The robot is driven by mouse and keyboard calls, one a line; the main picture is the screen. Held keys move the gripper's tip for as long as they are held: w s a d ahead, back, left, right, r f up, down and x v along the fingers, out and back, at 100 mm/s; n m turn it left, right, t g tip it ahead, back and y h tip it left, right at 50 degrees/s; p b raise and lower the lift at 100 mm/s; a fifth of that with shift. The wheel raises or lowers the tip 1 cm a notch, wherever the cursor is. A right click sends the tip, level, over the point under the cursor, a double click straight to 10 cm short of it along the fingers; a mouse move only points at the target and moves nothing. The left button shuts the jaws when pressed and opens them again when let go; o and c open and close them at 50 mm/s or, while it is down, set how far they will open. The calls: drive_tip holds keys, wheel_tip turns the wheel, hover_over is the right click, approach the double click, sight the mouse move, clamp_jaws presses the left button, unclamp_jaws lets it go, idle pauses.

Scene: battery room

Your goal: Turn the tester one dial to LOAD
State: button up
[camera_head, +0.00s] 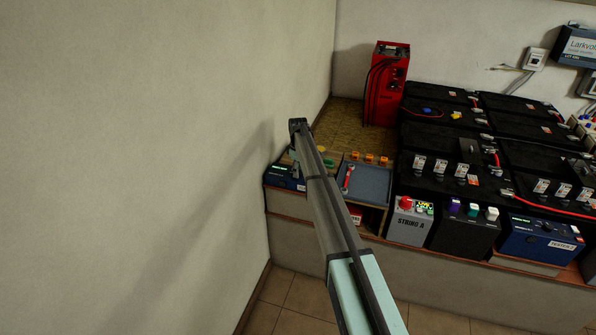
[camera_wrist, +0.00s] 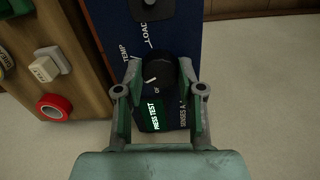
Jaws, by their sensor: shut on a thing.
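The dark blue tester (camera_wrist: 180,45) has a round black dial (camera_wrist: 163,72) on its face in the wrist view. The lettering TEMP, LOAD and OF is printed around the dial, partly covered. A white mark shows on the dial's lower left side, pointing left, below TEMP; LOAD is farther up. A lit green PRESS TEST display is below. My gripper (camera_wrist: 160,73) is shut on the dial, with one finger at each side. In the head view the tester (camera_head: 285,178) stands at the far left of the bench, partly behind my arm.
The wall is close on the left. A blue-grey tray (camera_head: 370,186) with a red-handled tool is right of the tester. Black batteries (camera_head: 445,150) and a second blue unit (camera_head: 540,236) stand farther right. A red unit (camera_head: 386,85) is at the back. Red tape (camera_wrist: 54,107) shows in the wrist view.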

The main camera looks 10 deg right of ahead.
drive_tip(key=shift+f+m, duration=0.1)
drive_tip(key=shift+m, duration=0.2)
drive_tip(key=m+b, duration=0.1)
drive_tip(key=m, duration=0.2)
drive_tip(key=shift+m, duration=0.3)
drive_tip(key=m+b, duration=0.1)
drive_tip(key=m, duration=0.4)
drive_tip(key=m+b, duration=0.1)
drive_tip(key=m, duration=0.4)
drive_tip(key=shift+m, duration=0.4)
drive_tip(key=m, duration=0.4)
drive_tip(key=shift+m, duration=0.4)
drive_tip(key=o, duration=1.1)
drive_tip(key=shift+o, duration=0.2)
